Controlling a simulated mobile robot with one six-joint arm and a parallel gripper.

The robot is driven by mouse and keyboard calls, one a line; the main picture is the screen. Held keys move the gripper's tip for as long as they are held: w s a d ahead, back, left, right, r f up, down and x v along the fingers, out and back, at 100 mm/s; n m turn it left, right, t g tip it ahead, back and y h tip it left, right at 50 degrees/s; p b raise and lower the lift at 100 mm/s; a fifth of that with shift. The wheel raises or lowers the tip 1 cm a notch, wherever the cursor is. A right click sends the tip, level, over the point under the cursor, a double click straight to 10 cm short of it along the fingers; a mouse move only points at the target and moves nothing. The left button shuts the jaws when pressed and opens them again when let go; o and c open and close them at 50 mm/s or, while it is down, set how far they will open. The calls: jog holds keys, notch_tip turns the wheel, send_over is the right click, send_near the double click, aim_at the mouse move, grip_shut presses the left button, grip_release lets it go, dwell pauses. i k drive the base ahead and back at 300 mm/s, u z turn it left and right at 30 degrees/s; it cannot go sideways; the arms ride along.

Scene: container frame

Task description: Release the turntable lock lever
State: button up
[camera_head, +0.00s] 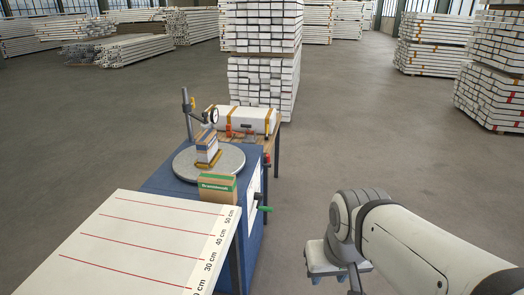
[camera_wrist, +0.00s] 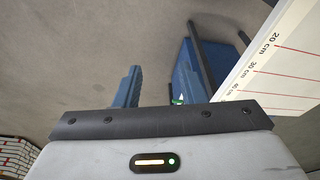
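A round grey turntable (camera_head: 184,165) sits on a blue cabinet (camera_head: 246,240) in the head view. A lever with a green handle (camera_head: 264,208) sticks out from the cabinet's right side; I take it for the lock lever. On the turntable a small striped stack of boxes (camera_head: 207,146) stands. My gripper (camera_wrist: 157,72) shows two blue fingers apart with nothing held between them. In the wrist view a small green patch (camera_wrist: 177,100) shows by the right finger, mostly hidden; I cannot tell if it is the handle. In the head view my arm is right of the lever, clearly apart.
A white board with red lines and centimetre marks (camera_head: 130,240) lies in front of the cabinet. A brown box with a green band (camera_head: 217,188) is near the turntable. A dial gauge post (camera_head: 187,112) and a strapped white case (camera_head: 243,118) stand behind.

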aim_at(267, 165)
jog(key=z, duration=0.3)
jog(key=i, duration=2.05)
jog(key=u, duration=0.5)
jog(key=k, duration=0.95)
jog(key=u, duration=0.15)
jog(key=i, duration=0.95)
jog(key=z, duration=0.05)
